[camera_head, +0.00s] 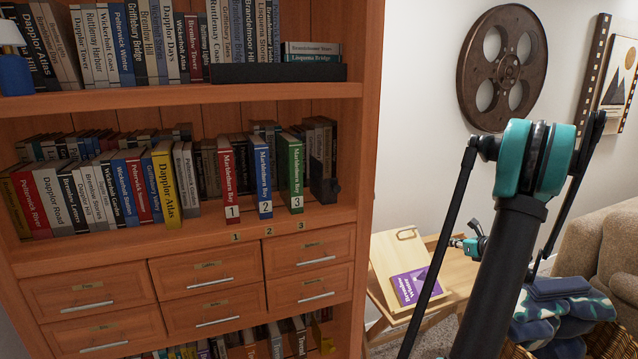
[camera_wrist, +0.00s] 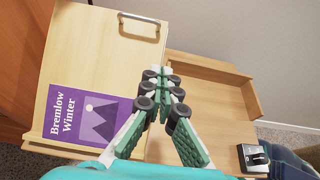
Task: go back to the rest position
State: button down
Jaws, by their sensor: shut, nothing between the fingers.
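My gripper (camera_wrist: 163,88) is shut and empty in the wrist view, with its fingertips over the right part of a slanted wooden stand (camera_wrist: 92,50). In the head view my gripper (camera_head: 456,242) is small, partly behind my own arm, and close to the right of the stand (camera_head: 398,251). A purple book (camera_wrist: 88,117), titled Bremlow Winter, leans on the stand's lower left; it also shows in the head view (camera_head: 407,288). The gripper is apart from the book.
A wooden side table (camera_wrist: 207,104) with a raised rim carries a small dark box (camera_wrist: 254,158). A tall orange-brown bookcase (camera_head: 205,220) full of books stands left. A basket of blue blankets (camera_head: 560,311) and a sofa (camera_head: 612,250) are right.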

jog(key=s+a+n+g, duration=0.3)
jog(key=s+a+n, duration=0.35)
jog(key=a, duration=0.35)
jog(key=s+a+n+g, duration=0.2)
jog(key=s+a+n, duration=0.3)
jog(key=a+n, duration=0.45)
jog(key=s+a+f+n+g+h, duration=0.1)
jog(key=s+a+n, duration=0.1)
jog(key=s+n, duration=0.3)
jog(key=s+a+f+n+g+h, duration=0.1)
jog(key=s+n, duration=0.4)
jog(key=s, duration=0.5)
jog(key=s+a+f+n+g+h, duration=0.1)
jog(key=s+a+f+n+h, duration=0.1)
jog(key=s+a+n, duration=0.3)
jog(key=s+f+n, duration=0.1)
jog(key=s, duration=0.1)
jog(key=shift+s+h, duration=0.3)
jog(key=shift+s, duration=0.1)
jog(key=shift+a, duration=0.1)
